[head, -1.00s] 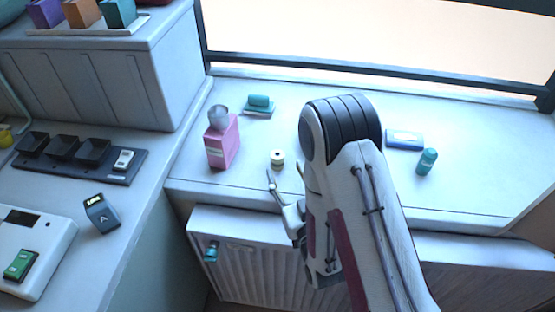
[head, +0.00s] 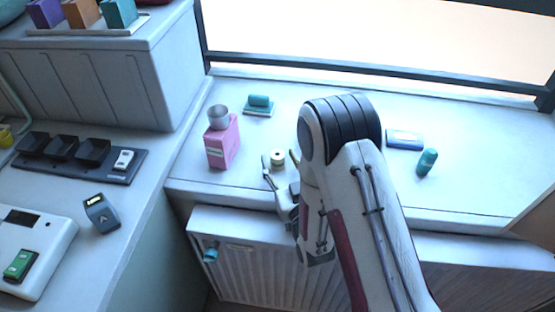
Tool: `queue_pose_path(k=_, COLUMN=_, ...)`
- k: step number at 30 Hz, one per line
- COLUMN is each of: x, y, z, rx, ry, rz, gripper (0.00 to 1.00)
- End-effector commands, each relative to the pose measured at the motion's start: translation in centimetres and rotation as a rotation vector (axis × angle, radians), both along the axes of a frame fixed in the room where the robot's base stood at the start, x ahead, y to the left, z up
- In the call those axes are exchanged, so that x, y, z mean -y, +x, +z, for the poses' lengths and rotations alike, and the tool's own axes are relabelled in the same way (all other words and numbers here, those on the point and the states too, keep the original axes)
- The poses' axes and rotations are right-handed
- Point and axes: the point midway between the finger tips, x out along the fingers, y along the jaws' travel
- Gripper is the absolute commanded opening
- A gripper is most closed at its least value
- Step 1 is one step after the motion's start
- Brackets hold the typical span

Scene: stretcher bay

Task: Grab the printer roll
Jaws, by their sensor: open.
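The printer roll, which I take to be the small cream roll (head: 278,157) with a dark band or core, stands near the front of the white counter. My gripper (head: 280,165) is open just in front of it. One finger shows to the roll's left and front, and the other fingertip shows close on its right. The roll seems to be at the mouth of the jaws. I cannot tell whether a finger touches it. My arm hides part of the right finger.
A pink box (head: 222,148) with a grey cup (head: 219,117) on top stands left of the roll. A teal item (head: 259,101) lies behind. A blue-white pack (head: 404,140) and a teal cylinder (head: 428,161) are right of my arm.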

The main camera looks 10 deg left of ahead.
Motion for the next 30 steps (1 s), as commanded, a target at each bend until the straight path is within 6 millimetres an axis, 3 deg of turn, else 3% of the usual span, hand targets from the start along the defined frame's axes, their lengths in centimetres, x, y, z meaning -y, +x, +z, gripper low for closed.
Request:
queue_pose_path(k=8, x=0.01, y=-0.02, z=0.0, rx=0.0, ry=0.0, rz=0.0, gripper=0.45)
queue_pose_path(k=12, x=0.01, y=-0.03, z=0.0, rx=0.0, ry=0.0, rz=0.0, gripper=0.09)
queue_pose_path(k=13, x=0.01, y=-0.03, z=0.0, rx=0.0, ry=0.0, rz=0.0, gripper=0.07)
queue_pose_path(k=30, x=0.0, y=0.0, z=0.65, rx=0.002, ry=0.001, rz=0.0, gripper=0.06)
